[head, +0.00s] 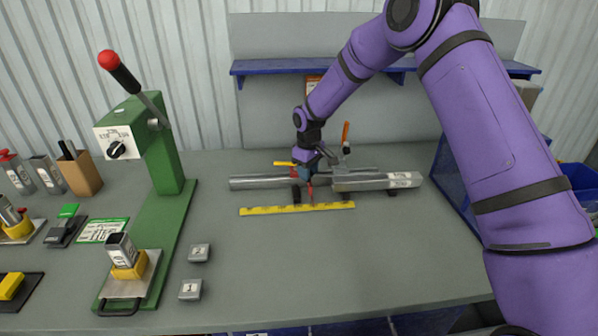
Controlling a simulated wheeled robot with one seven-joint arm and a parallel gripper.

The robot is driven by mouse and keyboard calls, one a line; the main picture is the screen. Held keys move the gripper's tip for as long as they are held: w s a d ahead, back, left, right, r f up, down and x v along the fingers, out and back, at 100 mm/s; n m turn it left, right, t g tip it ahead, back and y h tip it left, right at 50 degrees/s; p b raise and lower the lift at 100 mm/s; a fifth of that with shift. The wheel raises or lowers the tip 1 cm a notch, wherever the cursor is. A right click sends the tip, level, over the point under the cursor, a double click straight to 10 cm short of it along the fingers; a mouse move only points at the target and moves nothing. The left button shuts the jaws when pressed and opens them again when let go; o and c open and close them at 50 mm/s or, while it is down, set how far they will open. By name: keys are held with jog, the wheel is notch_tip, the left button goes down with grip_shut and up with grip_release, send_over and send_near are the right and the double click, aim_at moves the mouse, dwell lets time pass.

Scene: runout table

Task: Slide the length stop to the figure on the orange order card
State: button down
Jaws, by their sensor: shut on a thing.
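My gripper (308,182) reaches down at the grey bar in the middle of the table and is shut on a small part there. That part looks like the length stop, with red and blue patches; it is small and mostly hidden by my gripper. A yellow scale strip (270,211) lies along the front of the bar. An orange card (312,80) shows partly behind my arm at the shelf; its figure cannot be read. The scale's figures are too small to read.
A grey bar (257,182) runs left to right, with a lighter block (375,183) at its right. An upright orange handle (346,132) stands behind it. A green lever press (150,150) stands left. Two grey blocks (190,289) (199,252) lie nearer. The front middle table is clear.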

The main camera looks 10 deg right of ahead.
jog(key=c, duration=0.8)
grip_release()
notch_tip(320, 180, up, 11)
jog(key=shift+f, duration=0.15)
